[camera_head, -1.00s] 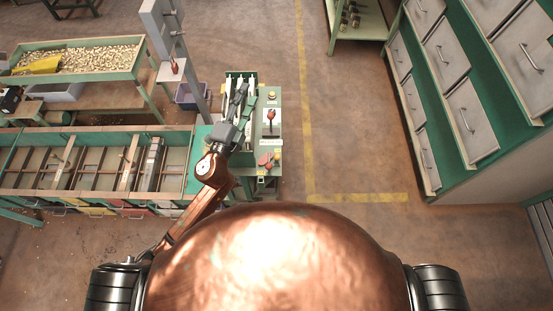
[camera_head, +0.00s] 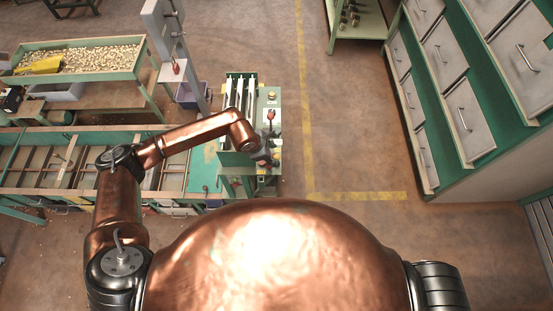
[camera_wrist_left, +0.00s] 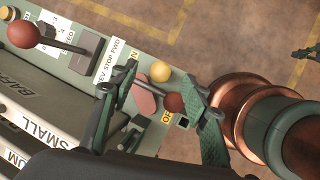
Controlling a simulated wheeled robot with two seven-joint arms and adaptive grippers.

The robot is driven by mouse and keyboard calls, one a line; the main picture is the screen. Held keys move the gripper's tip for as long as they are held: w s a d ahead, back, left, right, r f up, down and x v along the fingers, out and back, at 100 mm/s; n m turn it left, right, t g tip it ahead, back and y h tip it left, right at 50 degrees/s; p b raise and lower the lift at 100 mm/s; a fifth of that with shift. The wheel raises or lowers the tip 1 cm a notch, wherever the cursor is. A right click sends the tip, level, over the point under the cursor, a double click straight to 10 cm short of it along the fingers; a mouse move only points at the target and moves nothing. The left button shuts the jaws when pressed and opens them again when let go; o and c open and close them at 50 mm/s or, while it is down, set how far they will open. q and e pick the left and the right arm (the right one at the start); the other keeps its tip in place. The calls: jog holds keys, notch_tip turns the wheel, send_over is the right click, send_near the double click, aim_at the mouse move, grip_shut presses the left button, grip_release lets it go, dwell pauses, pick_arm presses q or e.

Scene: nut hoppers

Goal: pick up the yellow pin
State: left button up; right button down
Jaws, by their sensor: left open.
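The yellow pin (camera_wrist_left: 160,71) shows in the left wrist view as a round yellow knob on the green machine panel, beside a red knob (camera_wrist_left: 173,102) and a flat pink-red piece (camera_wrist_left: 145,98). My left gripper (camera_wrist_left: 160,82) is open, with one finger on each side of the yellow knob in the picture. I cannot tell the height gap, and nothing is held. In the head view my left gripper (camera_head: 266,160) is over the front end of the machine and covers much of this part. My right gripper is not in view.
A red-knobbed lever (camera_wrist_left: 22,34) stands on the same panel; it also shows in the head view (camera_head: 271,114). Long trough tables (camera_head: 30,188) lie at left, a grey post (camera_head: 178,45) behind. Drawer cabinets (camera_head: 465,110) stand at right. The floor between is clear.

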aim_at(275, 156)
pick_arm(q)
jog(key=shift+p+x, duration=0.7)
jog(key=shift+x, duration=1.95)
jog(key=shift+a, duration=0.2)
grip_shut()
